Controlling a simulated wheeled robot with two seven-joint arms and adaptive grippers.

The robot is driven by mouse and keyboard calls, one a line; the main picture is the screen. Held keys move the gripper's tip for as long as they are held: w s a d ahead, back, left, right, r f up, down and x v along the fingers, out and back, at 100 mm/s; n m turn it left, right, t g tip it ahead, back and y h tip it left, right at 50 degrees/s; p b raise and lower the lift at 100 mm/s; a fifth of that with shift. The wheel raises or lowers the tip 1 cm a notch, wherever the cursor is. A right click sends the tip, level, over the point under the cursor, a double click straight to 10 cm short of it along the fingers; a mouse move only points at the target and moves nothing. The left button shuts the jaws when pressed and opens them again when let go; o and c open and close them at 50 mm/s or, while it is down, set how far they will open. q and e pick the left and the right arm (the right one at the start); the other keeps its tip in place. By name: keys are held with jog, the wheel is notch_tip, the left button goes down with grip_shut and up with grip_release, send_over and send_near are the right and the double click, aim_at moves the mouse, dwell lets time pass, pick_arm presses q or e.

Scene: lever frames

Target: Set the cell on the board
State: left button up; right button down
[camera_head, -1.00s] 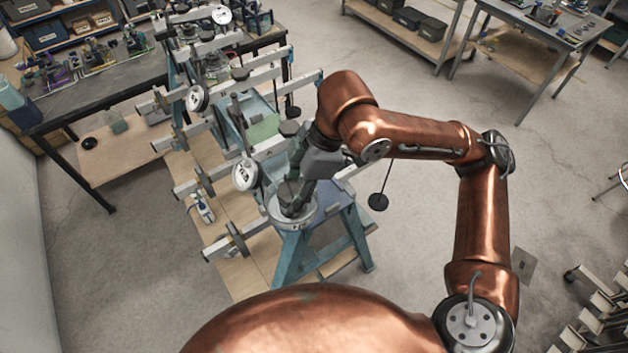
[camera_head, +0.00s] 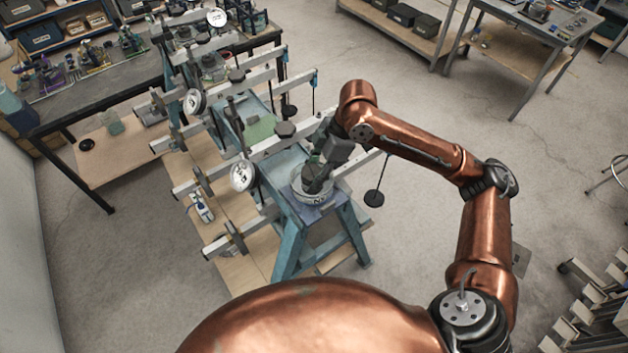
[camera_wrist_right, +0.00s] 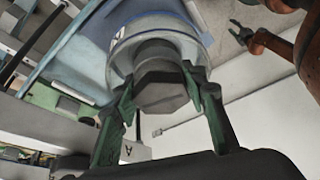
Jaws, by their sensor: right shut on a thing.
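The cell (camera_head: 312,196) is a round, pale, partly clear-walled pot with a dark six-sided top knob (camera_wrist_right: 160,85). In the head view it is upright over the near end of the blue lever frame (camera_head: 340,210); whether it touches the frame top I cannot tell. My right gripper (camera_head: 316,178) is above it. In the right wrist view the green fingers of my right gripper (camera_wrist_right: 160,88) close on both sides of the knob. My left gripper (camera_wrist_right: 240,34) shows small in the right wrist view, empty with its jaws apart. Which surface is the board I cannot tell.
Dial gauges (camera_head: 242,175) and lever beams (camera_head: 270,145) crowd the left side of the cell. A hanging weight (camera_head: 374,198) is just to its right. A wooden base (camera_head: 250,268) lies under the frames.

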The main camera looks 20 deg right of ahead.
jog(key=shift+w+d+f+p, duration=0.1)
jog(key=shift+f+p, duration=0.2)
jog(key=shift+f, duration=0.55)
jog(key=shift+w+d+f+p, duration=0.1)
jog(key=shift+f+p, duration=0.15)
jog(key=shift+f, duration=0.6)
pick_arm(q)
jog(key=shift+s+r, duration=0.5)
jog(key=shift+s, duration=0.3)
jog(key=shift+w, duration=0.1)
pick_arm(e)
jog(key=c, duration=1.2)
grip_release()
jog(key=shift+s+f, duration=0.15)
jog(key=shift+f, duration=0.05)
pick_arm(q)
jog(key=shift+w, duration=0.15)
jog(key=shift+f+b, duration=0.9)
jog(key=shift+b, duration=0.05)
pick_arm(e)
jog(key=v, duration=1.2)
jog(key=shift+r, duration=0.15)
jog(key=shift+a, duration=0.1)
